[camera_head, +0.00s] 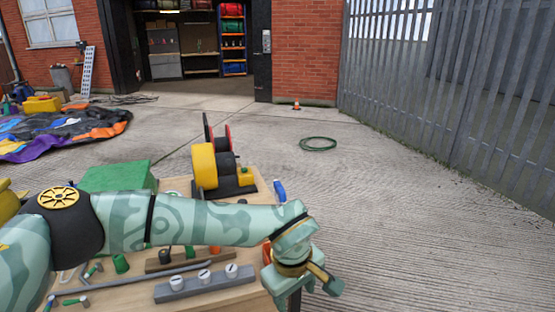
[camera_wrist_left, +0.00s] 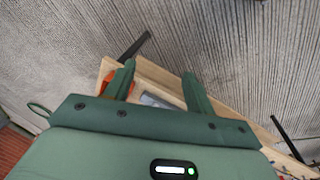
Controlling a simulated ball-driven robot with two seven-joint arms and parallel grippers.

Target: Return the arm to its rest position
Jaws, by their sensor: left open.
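My left arm comes in from the left in the head view and stretches across the wooden workbench (camera_head: 130,292). My left gripper (camera_head: 322,284) hangs at the bench's right end, partly past its edge. In the left wrist view the two fingers of my left gripper (camera_wrist_left: 160,82) stand apart with nothing between them. The bench edge (camera_wrist_left: 150,72) and the concrete floor show beyond the fingers. My right gripper is in neither view.
On the bench are a yellow and black machine (camera_head: 205,165), a green box (camera_head: 118,176), a grey bar with white knobs (camera_head: 205,284) and small tools. A green hose coil (camera_head: 318,143) and a traffic cone (camera_head: 296,105) sit on open concrete. A metal fence (camera_head: 450,90) bounds the right.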

